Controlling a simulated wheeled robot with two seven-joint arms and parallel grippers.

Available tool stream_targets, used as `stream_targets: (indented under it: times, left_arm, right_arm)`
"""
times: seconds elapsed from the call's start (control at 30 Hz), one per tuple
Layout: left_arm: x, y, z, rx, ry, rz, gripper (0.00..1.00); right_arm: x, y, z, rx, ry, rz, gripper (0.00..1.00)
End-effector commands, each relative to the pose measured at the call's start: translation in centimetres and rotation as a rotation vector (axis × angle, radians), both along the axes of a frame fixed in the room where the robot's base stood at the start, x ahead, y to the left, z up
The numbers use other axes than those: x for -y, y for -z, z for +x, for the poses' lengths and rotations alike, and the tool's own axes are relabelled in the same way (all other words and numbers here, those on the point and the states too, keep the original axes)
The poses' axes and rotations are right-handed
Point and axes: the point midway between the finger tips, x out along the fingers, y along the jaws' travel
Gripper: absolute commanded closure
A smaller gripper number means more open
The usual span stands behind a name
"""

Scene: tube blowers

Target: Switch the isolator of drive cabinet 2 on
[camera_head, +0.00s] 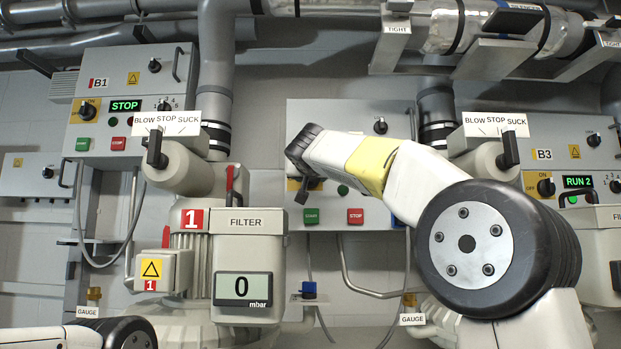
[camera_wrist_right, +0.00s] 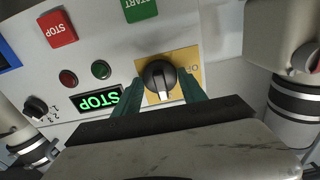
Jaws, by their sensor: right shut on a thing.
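The middle cabinet (camera_head: 300,115), between B1 and B3, is partly hidden by my right arm, and its number is not visible. In the right wrist view, upside down, its isolator knob (camera_wrist_right: 159,78) is black on a yellow plate (camera_wrist_right: 181,60). The light part of the knob points down in that picture, and some lettering is hidden. My right gripper (camera_wrist_right: 158,92) has its green fingers on either side of the knob, shut on it. It also shows in the head view (camera_head: 303,192). The cabinet's display (camera_wrist_right: 97,99) reads STOP. My left gripper is out of view.
Green start (camera_head: 311,216) and red stop (camera_head: 355,216) buttons lie below the isolator. Cabinet B1 (camera_head: 125,72) reads STOP and cabinet B3 (camera_head: 575,130) reads RUN 2. Blower 1 with its filter box (camera_head: 252,250) stands in front, left of the middle cabinet. Pipes run above.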

Motion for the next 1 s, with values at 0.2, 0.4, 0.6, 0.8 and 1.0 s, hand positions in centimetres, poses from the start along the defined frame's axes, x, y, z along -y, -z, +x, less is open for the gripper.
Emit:
stream_targets:
  times: [0.2,0.4,0.6,0.8,1.0]
  left_arm:
    - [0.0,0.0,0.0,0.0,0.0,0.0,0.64]
    - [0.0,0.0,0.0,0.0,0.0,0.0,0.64]
    - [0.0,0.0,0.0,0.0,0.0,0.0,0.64]
    - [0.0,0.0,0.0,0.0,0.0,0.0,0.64]
    - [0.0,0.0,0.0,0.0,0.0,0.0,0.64]
  right_arm:
    - [-0.1,0.2,0.1,-0.005,0.0,0.003,0.92]
    - [-0.1,0.2,0.1,-0.005,0.0,0.002,0.39]
    - [0.0,0.1,0.0,-0.002,0.0,0.002,0.29]
    - [0.0,0.0,-0.2,-0.001,0.0,0.001,0.29]
    - [0.0,0.0,-3.0,0.0,-0.002,0.0,0.29]
